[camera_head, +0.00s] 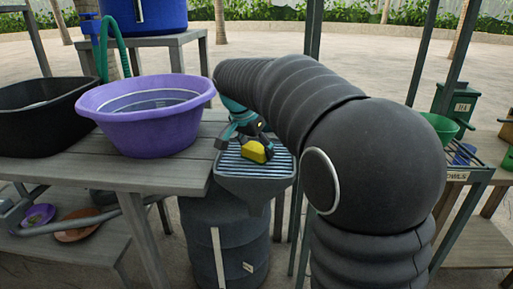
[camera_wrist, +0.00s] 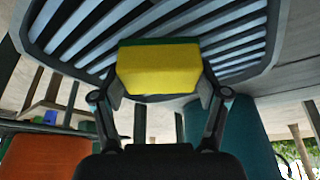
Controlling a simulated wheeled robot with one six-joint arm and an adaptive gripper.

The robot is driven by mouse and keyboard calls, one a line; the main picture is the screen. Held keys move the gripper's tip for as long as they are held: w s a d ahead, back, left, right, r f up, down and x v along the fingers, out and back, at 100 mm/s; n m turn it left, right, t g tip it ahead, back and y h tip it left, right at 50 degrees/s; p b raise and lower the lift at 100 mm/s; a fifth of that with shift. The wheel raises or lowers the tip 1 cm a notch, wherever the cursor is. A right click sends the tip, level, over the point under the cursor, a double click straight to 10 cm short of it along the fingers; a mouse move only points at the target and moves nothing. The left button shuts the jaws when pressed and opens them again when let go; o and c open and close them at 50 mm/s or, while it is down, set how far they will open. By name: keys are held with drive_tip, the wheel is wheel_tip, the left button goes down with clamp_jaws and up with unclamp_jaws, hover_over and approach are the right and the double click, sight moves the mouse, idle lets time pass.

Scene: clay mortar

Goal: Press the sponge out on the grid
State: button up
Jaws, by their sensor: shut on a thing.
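A yellow sponge with a green layer (camera_head: 256,151) is at the slatted grid (camera_head: 249,168) in the head view. My gripper (camera_head: 247,139) is shut on the sponge from above. The wrist view shows the yellow face of the sponge (camera_wrist: 158,70) between my two fingers (camera_wrist: 160,97), with the bars of the grid (camera_wrist: 238,43) behind it. The sponge looks close to the bars; I cannot tell whether it touches them. Part of the sponge and grid is hidden by my gripper in the head view.
The grid tops a dark barrel (camera_head: 226,235). To its left, a purple basin (camera_head: 150,125) and a black tub (camera_head: 40,125) stand on a wooden table (camera_head: 80,172). My arm covers the middle right.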

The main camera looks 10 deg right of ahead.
drive_tip(key=shift+f, duration=0.1)
drive_tip(key=shift+r+p, duration=1.5)
drive_tip(key=shift+r, duration=2.05)
